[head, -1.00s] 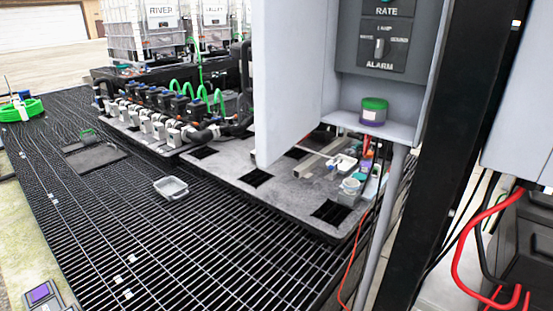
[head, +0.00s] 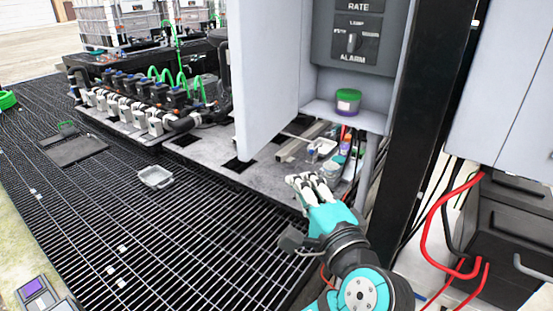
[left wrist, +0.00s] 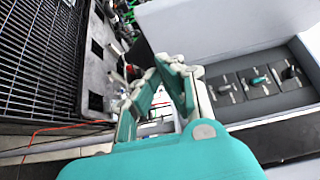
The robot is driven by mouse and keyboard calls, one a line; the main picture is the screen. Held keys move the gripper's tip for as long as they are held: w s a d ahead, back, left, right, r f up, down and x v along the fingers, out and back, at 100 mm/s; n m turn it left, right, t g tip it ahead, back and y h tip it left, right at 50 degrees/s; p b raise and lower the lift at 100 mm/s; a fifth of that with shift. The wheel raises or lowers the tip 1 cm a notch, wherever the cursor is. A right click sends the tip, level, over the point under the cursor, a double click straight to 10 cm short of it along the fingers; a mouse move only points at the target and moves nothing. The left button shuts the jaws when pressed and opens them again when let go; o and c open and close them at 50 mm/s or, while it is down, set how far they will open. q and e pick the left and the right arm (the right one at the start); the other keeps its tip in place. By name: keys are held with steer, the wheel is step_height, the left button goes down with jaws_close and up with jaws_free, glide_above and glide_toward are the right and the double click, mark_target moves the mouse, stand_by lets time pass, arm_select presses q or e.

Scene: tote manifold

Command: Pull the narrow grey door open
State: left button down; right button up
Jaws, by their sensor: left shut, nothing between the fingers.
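A tall, narrow grey door panel (head: 265,75) stands swung out at the left side of a grey control cabinet in the head view. A pale grey panel beside the cabinet, which looks like the same door (left wrist: 225,28), fills the upper right of the left wrist view. My left gripper (head: 303,181) is below and in front of the cabinet, apart from the door. Its fingertips (left wrist: 168,62) are together and hold nothing. My right gripper is not in view.
The cabinet holds a dial panel (head: 352,40) and a green-lidded jar (head: 347,101) on its bottom ledge. A black post (head: 432,120) and another grey cabinet (head: 500,90) with red cables stand to the right. A small grey tray (head: 156,177) sits on the grating.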

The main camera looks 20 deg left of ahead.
arm_select(q)
steer(key=p, duration=0.4)
glide_toward(258, 143)
steer(key=w+d, duration=0.1)
steer(key=w, duration=0.3)
steer(key=a+p, duration=0.1)
steer(key=a, duration=0.2)
steer(key=shift+w+a, duration=0.15)
steer(key=shift+a, duration=0.2)
steer(key=shift+d, duration=0.1)
steer(key=shift+w, duration=0.15)
